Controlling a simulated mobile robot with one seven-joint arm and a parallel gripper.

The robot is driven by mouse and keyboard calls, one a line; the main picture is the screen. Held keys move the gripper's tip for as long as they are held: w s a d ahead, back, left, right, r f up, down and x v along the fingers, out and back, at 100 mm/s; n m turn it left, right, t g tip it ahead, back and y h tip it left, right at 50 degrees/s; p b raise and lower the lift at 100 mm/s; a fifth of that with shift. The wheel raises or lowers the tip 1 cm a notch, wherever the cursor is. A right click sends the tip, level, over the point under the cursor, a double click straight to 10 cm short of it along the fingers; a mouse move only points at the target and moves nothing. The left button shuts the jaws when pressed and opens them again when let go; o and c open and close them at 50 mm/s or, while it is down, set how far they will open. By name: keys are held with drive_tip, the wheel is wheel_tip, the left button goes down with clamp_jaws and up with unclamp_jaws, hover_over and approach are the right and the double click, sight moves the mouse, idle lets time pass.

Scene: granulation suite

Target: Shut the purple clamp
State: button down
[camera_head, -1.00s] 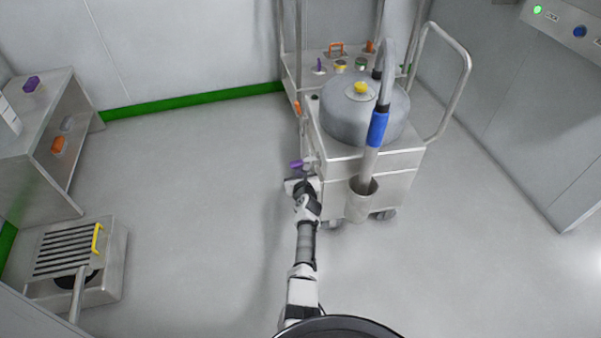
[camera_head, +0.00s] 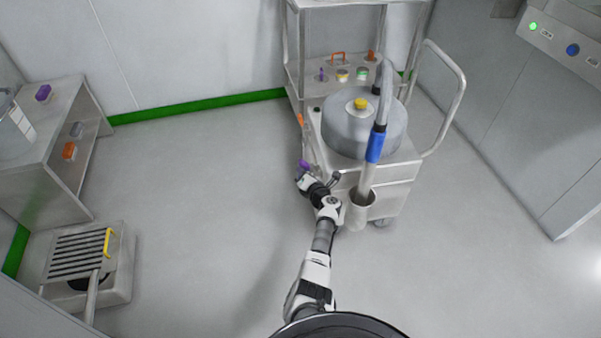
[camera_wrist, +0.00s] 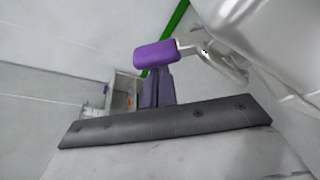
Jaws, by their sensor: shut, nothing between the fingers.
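The purple clamp is at the left side of the steel cart (camera_head: 392,180). Its purple handle (camera_head: 303,166) shows just above the end of my arm. In the wrist view the purple handle (camera_wrist: 156,54) sits on a bright metal lever running right to the metalwork. My gripper (camera_head: 306,182) is at the cart's left side, close to the handle. In the wrist view its shut fingers (camera_wrist: 157,88) stand just below the handle, with nothing held. They look very close to it; I cannot tell whether they touch. The clamp's base is mostly hidden by my arm in the head view.
A grey domed vessel (camera_head: 364,130) with a yellow knob sits on the cart. A blue-cuffed hose (camera_head: 375,147) drops into a cup (camera_head: 358,213) at its front. A steel bench (camera_head: 40,160) and a grated floor box (camera_head: 80,255) stand left. The floor between is clear.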

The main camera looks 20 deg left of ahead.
sight(305, 163)
drive_tip(key=r+m, duration=0.1)
drive_tip(key=d+m+y, duration=0.1)
drive_tip(key=m, duration=0.1)
drive_tip(key=shift+w+d+r+p, duration=0.15)
drive_tip(key=shift+w+r+p, duration=0.2)
drive_tip(key=shift+w, duration=0.05)
drive_tip(key=shift+w+d+r+m+t+y, duration=0.15)
drive_tip(key=shift+m+y, duration=0.15)
drive_tip(key=shift+m, duration=0.4)
drive_tip(key=shift+d+r+m+t+y, duration=0.15)
drive_tip(key=shift+m+y, duration=0.15)
drive_tip(key=shift+m, duration=0.4)
drive_tip(key=shift+f, duration=0.1)
